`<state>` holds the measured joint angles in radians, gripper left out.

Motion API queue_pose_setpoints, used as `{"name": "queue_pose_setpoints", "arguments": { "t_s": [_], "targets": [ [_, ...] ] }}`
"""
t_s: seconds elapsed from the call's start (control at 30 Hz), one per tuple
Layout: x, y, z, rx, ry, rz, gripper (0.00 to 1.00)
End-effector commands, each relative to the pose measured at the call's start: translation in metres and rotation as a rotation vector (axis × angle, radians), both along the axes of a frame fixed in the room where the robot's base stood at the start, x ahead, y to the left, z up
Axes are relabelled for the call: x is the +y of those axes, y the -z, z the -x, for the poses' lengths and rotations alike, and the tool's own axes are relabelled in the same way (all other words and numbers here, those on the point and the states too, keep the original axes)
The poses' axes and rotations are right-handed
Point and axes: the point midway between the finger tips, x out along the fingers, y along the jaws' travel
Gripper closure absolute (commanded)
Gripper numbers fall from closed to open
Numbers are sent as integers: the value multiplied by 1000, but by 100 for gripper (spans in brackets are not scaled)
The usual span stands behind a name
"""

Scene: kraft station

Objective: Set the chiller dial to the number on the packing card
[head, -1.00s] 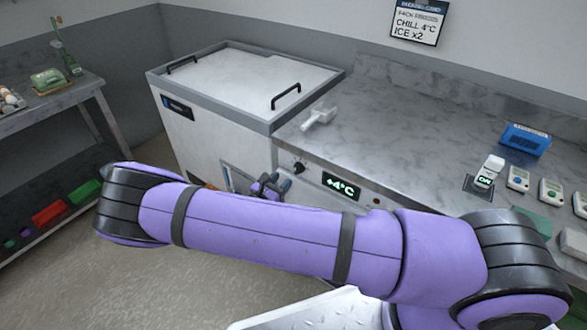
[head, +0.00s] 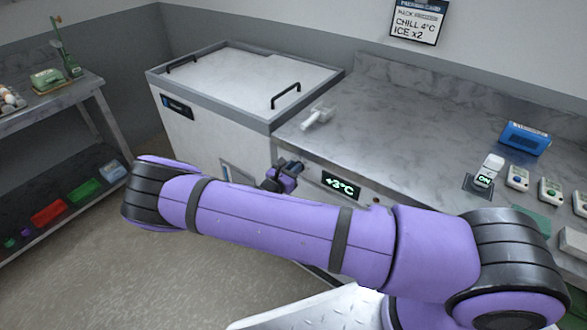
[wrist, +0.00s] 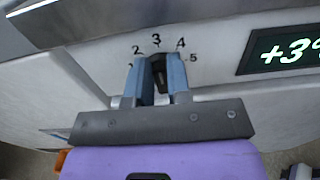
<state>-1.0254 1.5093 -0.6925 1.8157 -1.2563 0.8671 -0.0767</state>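The packing card (head: 418,22) on the back wall reads "CHILL 4°C" and "ICE x2". The chiller display (head: 341,186) on the counter's front panel reads +3°C; part of it shows in the wrist view (wrist: 283,52). The black chiller dial (wrist: 158,75) sits under an arc of numbers, pointing about at 3, with 4 just to its right. My gripper (wrist: 158,88) has one blue-grey finger on each side of the dial and appears shut on it. In the head view my gripper (head: 296,168) is at the panel left of the display and hides the dial.
A chest with a white lid (head: 240,80) stands left of the counter. A white scoop-like tool (head: 318,117) lies on the counter (head: 420,130). A blue box (head: 525,138) and several small devices are at the right. A shelf (head: 60,100) with coloured bins stands far left.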

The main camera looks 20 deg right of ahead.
Motion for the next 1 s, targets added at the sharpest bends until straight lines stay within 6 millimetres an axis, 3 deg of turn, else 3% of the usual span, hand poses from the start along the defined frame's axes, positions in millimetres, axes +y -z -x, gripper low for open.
{"name": "queue_pose_setpoints", "arguments": {
  "t_s": [0.47,1.0],
  "targets": [
    [0,0,1,-53,0,-39,100],
    [-4,2,7,-376,-1,-273,100]
  ]
}}
